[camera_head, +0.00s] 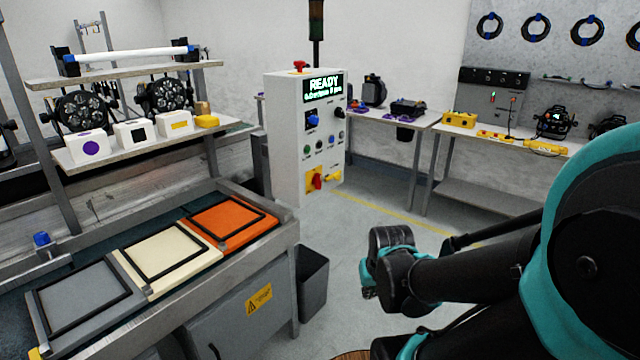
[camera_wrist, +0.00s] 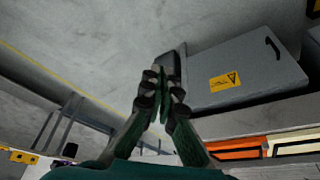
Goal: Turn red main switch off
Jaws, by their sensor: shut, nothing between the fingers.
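The red main switch (camera_head: 316,181) is a red rotary knob on a yellow plate, low on the front of the white control cabinet (camera_head: 285,140). The cabinet's display reads READY. A smaller yellow part sits just right of the knob. My gripper (camera_wrist: 162,88) shows in the wrist view with its fingers together and nothing between them. In the head view my arm reaches in from the right and ends in front of and right of the cabinet, well apart from the switch. The fingers are not clear there. The switch does not show in the wrist view.
A bench with grey, cream and orange trays (camera_head: 232,222) stands at left. A dark bin (camera_head: 311,282) stands on the floor below the cabinet. A table (camera_head: 470,198) with yellow boxes is at the back right. The floor between is open.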

